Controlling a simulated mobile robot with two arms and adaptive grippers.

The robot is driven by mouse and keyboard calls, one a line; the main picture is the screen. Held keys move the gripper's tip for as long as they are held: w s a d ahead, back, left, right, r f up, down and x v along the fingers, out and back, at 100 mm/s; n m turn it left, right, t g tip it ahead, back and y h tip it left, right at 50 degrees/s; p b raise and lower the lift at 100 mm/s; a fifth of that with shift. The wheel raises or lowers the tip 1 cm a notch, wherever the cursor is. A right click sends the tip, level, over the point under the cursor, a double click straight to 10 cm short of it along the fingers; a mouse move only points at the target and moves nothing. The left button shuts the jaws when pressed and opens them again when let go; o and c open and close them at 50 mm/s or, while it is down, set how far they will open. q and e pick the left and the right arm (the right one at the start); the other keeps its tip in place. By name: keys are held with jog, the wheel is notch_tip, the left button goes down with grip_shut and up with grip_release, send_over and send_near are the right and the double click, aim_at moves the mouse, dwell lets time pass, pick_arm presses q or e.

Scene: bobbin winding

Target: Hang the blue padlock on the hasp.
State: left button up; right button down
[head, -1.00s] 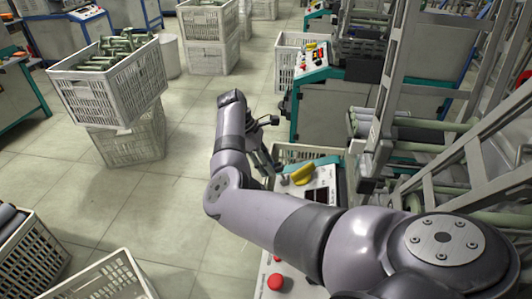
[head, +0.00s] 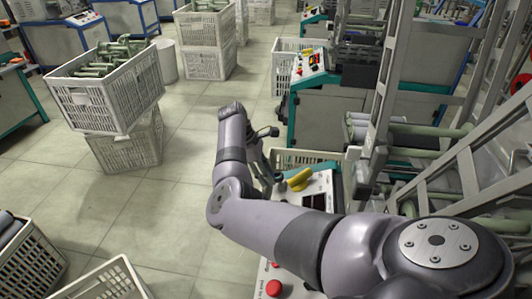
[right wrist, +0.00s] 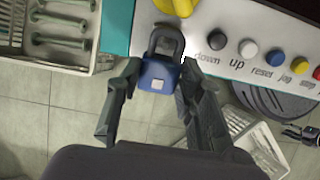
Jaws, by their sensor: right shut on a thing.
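The blue padlock (right wrist: 157,76) has a dark grey shackle that points up in the right wrist view, toward the control panel (right wrist: 225,35). My right gripper (right wrist: 158,82) is shut on the padlock body, one finger on each side. The shackle overlaps the panel's edge in this view; I cannot tell whether it touches anything. In the head view my right gripper (head: 268,176) is beside the panel's yellow handle (head: 299,179), and the padlock is too small to make out. I cannot clearly make out the hasp.
The panel carries several coloured buttons, with a red button (head: 273,288) nearer to me. A metal frame with green rollers (head: 430,130) stands at the right. Crates (head: 105,100) are stacked at the left. The floor (head: 150,220) between is clear.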

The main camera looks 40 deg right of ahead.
pick_arm(q)
jog(key=shift+s, duration=0.25)
pick_arm(e)
jog(key=shift+s+f, duration=0.1)
jog(key=shift+f, duration=0.15)
pick_arm(q)
jog(key=shift+s+a+f+p, duration=0.2)
jog(key=shift+s+f+p, duration=0.05)
jog(key=shift+f+p, duration=0.05)
pick_arm(e)
jog(key=shift+x, duration=0.85)
pick_arm(q)
jog(key=shift+s+a+f, duration=0.15)
jog(key=shift+s, duration=0.05)
pick_arm(e)
jog(key=shift+w+a+f, duration=0.2)
jog(key=shift+w+a, duration=0.05)
jog(key=shift+w, duration=0.05)
